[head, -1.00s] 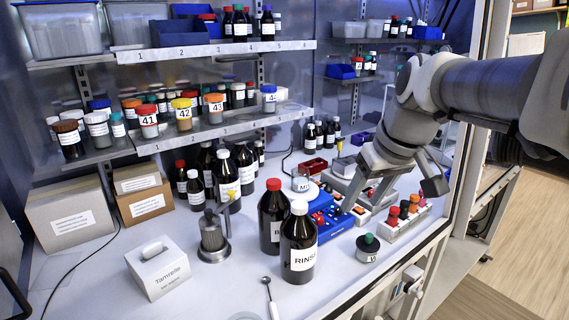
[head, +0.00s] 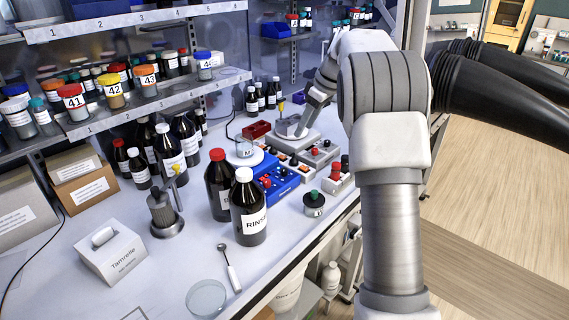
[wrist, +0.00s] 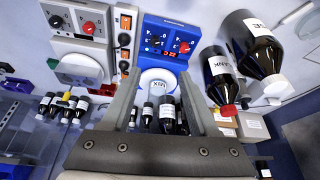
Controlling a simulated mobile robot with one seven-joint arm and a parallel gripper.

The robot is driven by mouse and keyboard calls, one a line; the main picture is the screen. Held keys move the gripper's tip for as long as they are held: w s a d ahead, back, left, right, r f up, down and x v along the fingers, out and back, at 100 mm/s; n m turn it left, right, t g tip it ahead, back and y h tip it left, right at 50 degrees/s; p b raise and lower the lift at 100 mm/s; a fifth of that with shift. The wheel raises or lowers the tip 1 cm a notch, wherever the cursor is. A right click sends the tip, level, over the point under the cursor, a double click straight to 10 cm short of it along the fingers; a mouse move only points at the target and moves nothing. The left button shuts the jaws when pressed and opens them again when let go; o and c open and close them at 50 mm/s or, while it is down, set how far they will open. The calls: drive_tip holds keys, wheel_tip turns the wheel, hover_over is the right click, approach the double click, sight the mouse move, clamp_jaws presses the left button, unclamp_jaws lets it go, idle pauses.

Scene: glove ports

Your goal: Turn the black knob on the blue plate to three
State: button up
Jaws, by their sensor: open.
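The blue plate (wrist: 187,22) shows in the wrist view beyond my fingertips, with a black knob (wrist: 155,41) on its left and a red knob (wrist: 183,47) on its right. The black knob's pointer setting is too small to read surely. In the head view the blue plate (head: 283,181) lies on the bench behind the dark bottles, which partly hide it. My gripper (wrist: 160,76) is open and empty, its fingers apart and not touching the knob. In the head view my arm reaches toward the back of the bench, and the fingers are hard to make out.
A brown RINSE bottle (head: 248,212) and another brown bottle (head: 219,186) stand close in front of the blue plate. A grey panel (wrist: 73,44) with red and black knobs is nearby. A green-capped jar (head: 314,204) stands at right.

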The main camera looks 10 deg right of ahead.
sight(284, 169)
drive_tip(key=shift+n, duration=0.3)
drive_tip(key=x, duration=0.6)
drive_tip(key=p+x, duration=0.1)
drive_tip(key=x, duration=0.5)
drive_tip(key=w+x, duration=0.1)
drive_tip(key=x, duration=0.6)
drive_tip(key=shift+d, duration=0.45)
clamp_jaws()
